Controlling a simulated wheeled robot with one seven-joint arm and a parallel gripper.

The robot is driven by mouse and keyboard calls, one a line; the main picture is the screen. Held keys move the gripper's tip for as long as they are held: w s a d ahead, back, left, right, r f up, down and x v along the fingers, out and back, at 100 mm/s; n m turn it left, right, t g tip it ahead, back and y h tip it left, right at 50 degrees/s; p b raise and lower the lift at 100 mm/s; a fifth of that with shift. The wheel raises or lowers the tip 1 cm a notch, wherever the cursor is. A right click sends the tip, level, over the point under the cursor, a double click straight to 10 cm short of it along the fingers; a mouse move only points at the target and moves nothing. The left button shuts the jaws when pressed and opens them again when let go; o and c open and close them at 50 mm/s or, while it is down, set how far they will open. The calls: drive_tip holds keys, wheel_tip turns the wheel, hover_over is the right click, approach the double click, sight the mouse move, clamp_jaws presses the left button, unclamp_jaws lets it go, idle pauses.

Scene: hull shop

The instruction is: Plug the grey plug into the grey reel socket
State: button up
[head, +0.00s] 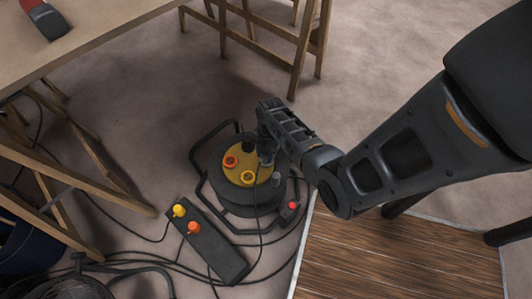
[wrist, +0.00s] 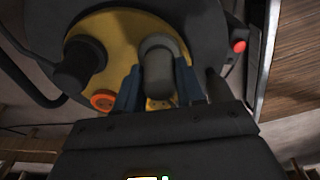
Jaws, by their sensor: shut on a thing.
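The cable reel (head: 212,192) stands on the floor with a yellow socket face (head: 236,173); that face also shows in the wrist view (wrist: 120,28). My gripper (head: 266,150) points down over the right part of this face. In the wrist view its two blue fingers (wrist: 158,84) are shut on the grey plug (wrist: 160,58), whose rounded end faces the camera. The grey plug (head: 266,159) is small and partly covered in the head view. The grey socket is not distinguishable; I cannot tell whether the plug is seated or just above the face.
A black power strip (head: 217,252) with yellow and orange plugs lies in front among loose cables. A workbench (head: 70,55) is left, a wooden platform (head: 400,262) right.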

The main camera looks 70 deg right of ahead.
drive_tip(key=shift+f+b, duration=0.45)
drive_tip(key=shift+f, duration=0.15)
drive_tip(key=o, duration=1.1)
drive_tip(key=shift+r, duration=0.1)
drive_tip(key=r+p, duration=0.1)
drive_tip(key=r, duration=0.1)
drive_tip(key=r+p, duration=0.1)
drive_tip(key=r, duration=0.2)
drive_tip(key=d+r+p, duration=0.1)
drive_tip(key=r, duration=0.1)
drive_tip(key=shift+s+r, duration=0.1)
drive_tip(key=shift+r, duration=0.25)
